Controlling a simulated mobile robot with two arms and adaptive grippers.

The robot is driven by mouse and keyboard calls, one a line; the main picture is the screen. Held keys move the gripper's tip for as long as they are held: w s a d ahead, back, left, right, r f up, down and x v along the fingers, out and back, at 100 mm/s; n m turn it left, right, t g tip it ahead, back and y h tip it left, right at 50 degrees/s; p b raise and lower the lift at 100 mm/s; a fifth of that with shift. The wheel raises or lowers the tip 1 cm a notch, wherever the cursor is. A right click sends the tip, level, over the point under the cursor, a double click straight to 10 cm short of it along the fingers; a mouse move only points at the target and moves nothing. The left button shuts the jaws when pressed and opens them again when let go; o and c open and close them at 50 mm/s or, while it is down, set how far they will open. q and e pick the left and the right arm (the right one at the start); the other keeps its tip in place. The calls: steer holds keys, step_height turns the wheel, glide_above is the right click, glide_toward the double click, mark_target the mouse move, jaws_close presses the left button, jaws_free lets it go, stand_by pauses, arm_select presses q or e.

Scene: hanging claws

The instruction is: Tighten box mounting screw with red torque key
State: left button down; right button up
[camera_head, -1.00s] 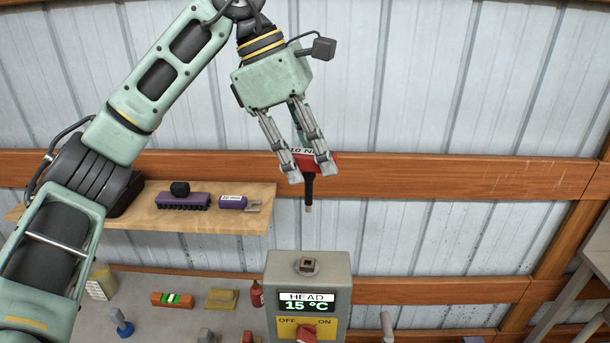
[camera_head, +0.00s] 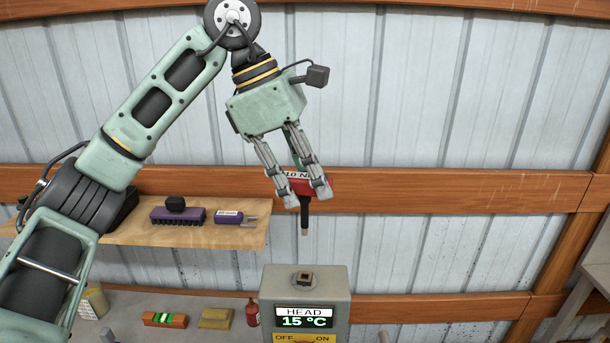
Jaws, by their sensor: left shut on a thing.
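My left gripper (camera_head: 304,197) is shut on the red torque key (camera_head: 300,186), a red body with a white "10 N…" label. The key's dark shaft (camera_head: 305,218) points down and ends in a lighter tip, in the air above the grey box. The grey box (camera_head: 337,284) has a display reading "HEAD 15 °C" and a yellow OFF/ON panel cut by the lower picture edge. A clear gap separates tip and screw. My right gripper is not in view.
A wooden shelf (camera_head: 225,236) at left holds a purple brush-like block (camera_head: 178,216) and a purple tool (camera_head: 229,217). Below are an orange level (camera_head: 165,319), a yellow block (camera_head: 216,318) and a red bottle (camera_head: 253,312). Wall and wooden beam are behind. The space right of the key is clear.

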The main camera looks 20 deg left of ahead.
mark_target(305, 234)
arm_select(q)
steer(key=shift+s+f+b, duration=0.1)
steer(key=shift+f+b, duration=0.2)
steer(key=shift+f, duration=0.45)
step_height(305, 234, down, 3)
steer(key=shift+r+b, duration=0.2)
steer(key=shift+b, duration=0.75)
steer(key=shift+f, duration=0.4)
steer(key=shift+f+b, duration=0.8)
steer(key=shift+b, duration=0.1)
steer(key=shift+f+b, duration=0.8)
steer(key=shift+f, duration=0.35)
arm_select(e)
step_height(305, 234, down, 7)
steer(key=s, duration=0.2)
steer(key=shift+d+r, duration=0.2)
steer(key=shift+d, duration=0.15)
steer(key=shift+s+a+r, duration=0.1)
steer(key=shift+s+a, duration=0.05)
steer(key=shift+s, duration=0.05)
arm_select(q)
steer(key=shift+f, duration=0.2)
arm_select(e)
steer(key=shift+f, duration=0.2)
arm_select(q)
steer(key=shift+f+b, duration=0.65)
steer(key=shift+f, duration=0.15)
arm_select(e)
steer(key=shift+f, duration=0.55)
